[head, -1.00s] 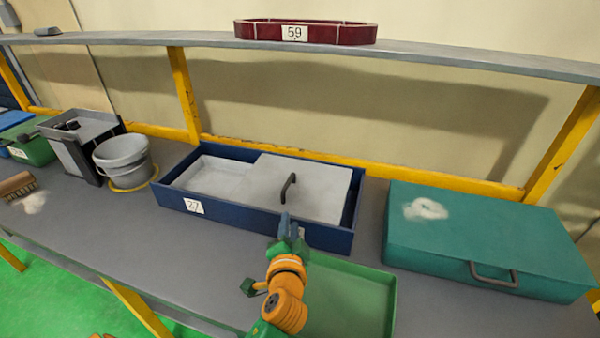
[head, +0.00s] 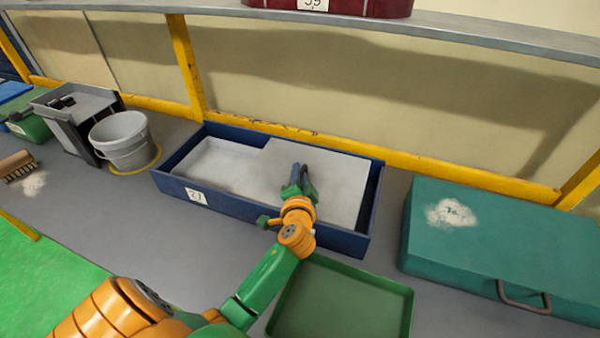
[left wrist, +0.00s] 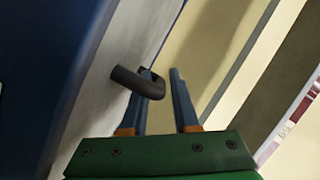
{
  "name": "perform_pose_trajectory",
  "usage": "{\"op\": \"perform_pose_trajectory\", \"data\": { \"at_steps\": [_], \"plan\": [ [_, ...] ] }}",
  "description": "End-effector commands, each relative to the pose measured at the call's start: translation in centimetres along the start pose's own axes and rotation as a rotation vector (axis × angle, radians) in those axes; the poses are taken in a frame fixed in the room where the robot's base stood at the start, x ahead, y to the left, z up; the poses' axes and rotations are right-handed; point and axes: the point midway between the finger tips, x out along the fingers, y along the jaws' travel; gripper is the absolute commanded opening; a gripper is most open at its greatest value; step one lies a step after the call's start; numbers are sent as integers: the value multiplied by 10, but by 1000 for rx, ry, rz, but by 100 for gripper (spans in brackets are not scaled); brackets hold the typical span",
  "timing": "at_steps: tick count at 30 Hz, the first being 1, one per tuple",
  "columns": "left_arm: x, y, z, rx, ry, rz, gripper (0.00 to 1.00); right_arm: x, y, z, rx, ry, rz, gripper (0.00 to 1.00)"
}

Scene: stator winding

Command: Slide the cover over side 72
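A long dark blue box (head: 225,200) stands on the bench, with a label reading 27 (head: 196,195) at its front left. A pale grey cover (head: 335,180) lies over the middle and right of the box, leaving the left part uncovered. A narrow gap shows at the right end. My left gripper (head: 302,172) is over the cover at its handle, which it hides in the head view. In the left wrist view, the dark handle (left wrist: 130,80) reaches the left finger, and my left gripper (left wrist: 165,85) is open. I cannot tell whether they touch. No label reading 72 shows.
A green tray (head: 345,328) lies in front of the box. A teal case (head: 490,260) with a handle stands at the right. A grey bucket (head: 122,150) stands at the left.

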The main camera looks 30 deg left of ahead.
Motion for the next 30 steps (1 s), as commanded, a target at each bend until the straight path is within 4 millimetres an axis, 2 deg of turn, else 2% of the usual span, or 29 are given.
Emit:
{"op": "perform_pose_trajectory", "data": {
  "at_steps": [5, 9, 30],
  "plan": [
    [0, 0, 0, 0, 0, 0, 28, 0, 0, 0, 0, 0, 1, 50],
    [0, 0, 0, 0, 0, 1, 0, 0, 1, 0, 0, 0, 1, 50],
    [0, 1, 0, 0, -1, 1, 0, 0, 1, 0, -1, 1, 1, 50]
  ]
}}
